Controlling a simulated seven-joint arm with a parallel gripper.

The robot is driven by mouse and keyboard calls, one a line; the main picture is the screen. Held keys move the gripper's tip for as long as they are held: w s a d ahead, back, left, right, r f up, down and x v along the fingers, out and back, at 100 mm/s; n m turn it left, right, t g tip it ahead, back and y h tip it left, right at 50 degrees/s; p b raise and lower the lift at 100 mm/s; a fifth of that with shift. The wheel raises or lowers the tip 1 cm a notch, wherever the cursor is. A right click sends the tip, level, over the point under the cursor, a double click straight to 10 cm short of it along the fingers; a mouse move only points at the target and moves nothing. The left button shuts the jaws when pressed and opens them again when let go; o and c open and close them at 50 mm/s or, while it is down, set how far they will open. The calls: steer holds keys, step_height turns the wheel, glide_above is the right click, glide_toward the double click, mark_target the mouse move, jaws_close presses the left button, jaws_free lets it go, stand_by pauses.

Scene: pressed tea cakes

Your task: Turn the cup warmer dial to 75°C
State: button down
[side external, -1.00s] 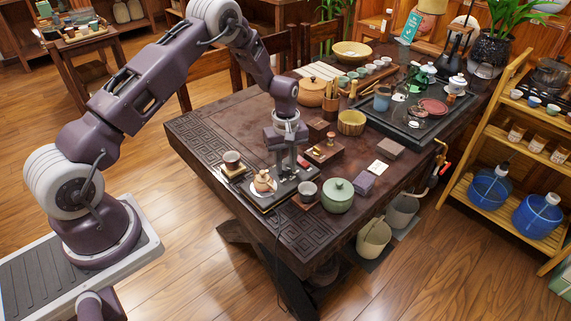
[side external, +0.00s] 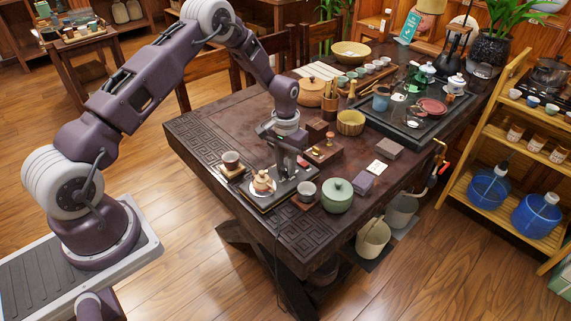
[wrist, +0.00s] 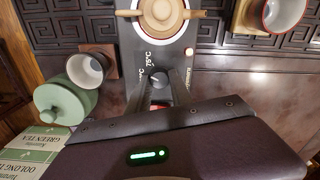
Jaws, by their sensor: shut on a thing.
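The cup warmer (side external: 290,187) is a dark slab near the table's front corner, with a small lidded clay pot (side external: 263,183) on its plate. My gripper (wrist: 161,84) is shut on the dial from above; in the side view my gripper (side external: 284,169) stands over the warmer. I cannot tell exactly where the dial's pointer aims.
A grey cup (side external: 306,190) on a coaster and a green lidded jar (side external: 337,196) stand close to the right of the warmer. A red-rimmed cup (side external: 230,161) stands to its left. A wooden box (side external: 324,152) is behind. The table's left part is bare.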

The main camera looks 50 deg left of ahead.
mark_target(286, 167)
steer(key=m, duration=0.6)
steer(key=shift+w+d+m, duration=0.1)
steer(key=shift+m, duration=0.3)
stand_by(0.4)
steer(key=c, duration=1.1)
jaws_free()
steer(key=shift+c, duration=0.2)
step_height(286, 167, up, 7)
steer(key=shift+r, duration=0.1)
steer(key=shift+r, duration=0.1)
